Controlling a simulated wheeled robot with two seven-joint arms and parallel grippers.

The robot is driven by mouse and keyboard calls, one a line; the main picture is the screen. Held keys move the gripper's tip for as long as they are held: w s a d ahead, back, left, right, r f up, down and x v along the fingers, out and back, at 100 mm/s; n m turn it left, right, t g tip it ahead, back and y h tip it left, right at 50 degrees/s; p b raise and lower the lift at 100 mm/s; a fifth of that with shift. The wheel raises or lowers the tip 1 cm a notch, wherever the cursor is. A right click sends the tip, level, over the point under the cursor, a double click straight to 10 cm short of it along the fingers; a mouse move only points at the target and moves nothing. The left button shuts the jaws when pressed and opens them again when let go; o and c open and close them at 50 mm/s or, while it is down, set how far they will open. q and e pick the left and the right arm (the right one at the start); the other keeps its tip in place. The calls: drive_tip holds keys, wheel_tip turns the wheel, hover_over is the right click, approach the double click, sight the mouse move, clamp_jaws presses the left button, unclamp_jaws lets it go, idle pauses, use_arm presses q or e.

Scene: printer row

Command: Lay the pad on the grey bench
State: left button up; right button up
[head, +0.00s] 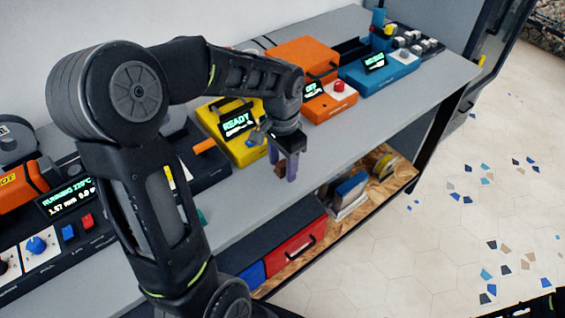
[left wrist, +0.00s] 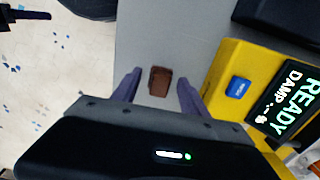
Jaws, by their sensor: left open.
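The pad, a small brown block (left wrist: 160,81), lies on the grey bench (left wrist: 143,40) in the left wrist view, close to the bench's edge. It sits between the two purple fingers of my left gripper (left wrist: 158,88), with a gap on each side. In the head view my left gripper (head: 283,168) points down over the grey bench (head: 345,140), in front of the yellow machine. A bit of the brown pad (head: 280,169) shows beside the fingers there, mostly hidden. My left gripper is open.
The yellow machine (head: 238,148) with a READY screen stands close behind the gripper. An orange machine (head: 300,62) and a blue machine (head: 372,75) stand farther right. Below is a shelf with a red drawer (head: 297,249). Bare bench lies right of the gripper.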

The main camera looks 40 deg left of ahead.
sight(283, 164)
use_arm(q)
wheel_tip(283, 164, up, 12)
idle(0.4)
idle(0.6)
